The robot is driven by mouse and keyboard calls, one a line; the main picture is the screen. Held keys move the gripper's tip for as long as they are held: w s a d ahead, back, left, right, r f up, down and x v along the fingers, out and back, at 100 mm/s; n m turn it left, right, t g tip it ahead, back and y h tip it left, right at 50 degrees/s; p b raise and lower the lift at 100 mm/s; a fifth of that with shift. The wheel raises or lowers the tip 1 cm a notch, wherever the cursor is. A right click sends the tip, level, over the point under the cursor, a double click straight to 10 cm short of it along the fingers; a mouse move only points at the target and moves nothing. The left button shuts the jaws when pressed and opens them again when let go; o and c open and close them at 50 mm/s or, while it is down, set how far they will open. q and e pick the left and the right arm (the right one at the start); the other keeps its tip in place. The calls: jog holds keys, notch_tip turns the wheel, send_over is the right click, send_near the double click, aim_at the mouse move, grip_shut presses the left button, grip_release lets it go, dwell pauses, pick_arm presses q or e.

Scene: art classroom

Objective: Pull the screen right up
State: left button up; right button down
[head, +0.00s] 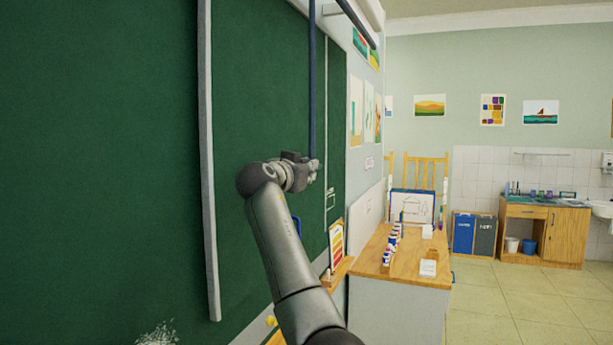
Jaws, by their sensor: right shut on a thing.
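My right gripper (312,168) is in the middle of the head view, in front of the green chalkboard. It is shut on the lower part of a dark blue strap or rod (312,85). The blue piece runs straight up from the gripper and leaves the picture at the top. A white casing (370,12) with a dark bar (356,22) below it shows at the top, right of the blue piece; this seems to be the screen, rolled up or nearly so. Most of it is outside the picture. The fingertips are partly hidden. My left gripper is not in view.
The green chalkboard (100,150) with a pale upright strip (208,160) fills the left. A wooden-topped counter (400,268) with bottles stands right of my arm. Farther off are bins (475,234) and a sink cabinet (543,235). The tiled floor (520,300) is clear.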

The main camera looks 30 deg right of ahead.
aim_at(312, 139)
notch_tip(312, 139, up, 6)
jog(key=p, duration=0.3)
jog(key=shift+p, duration=0.35)
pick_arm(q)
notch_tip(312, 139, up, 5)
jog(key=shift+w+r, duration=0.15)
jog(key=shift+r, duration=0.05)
pick_arm(e)
jog(key=shift+s+r, duration=0.15)
jog(key=shift+r, duration=0.35)
jog(key=c, duration=1.6)
grip_release()
jog(key=shift+o, duration=0.7)
jog(key=shift+a+f, duration=0.2)
jog(key=shift+a, duration=0.1)
jog(key=v, duration=1.1)
jog(key=shift+s+f, duration=0.3)
jog(key=shift+s, duration=0.05)
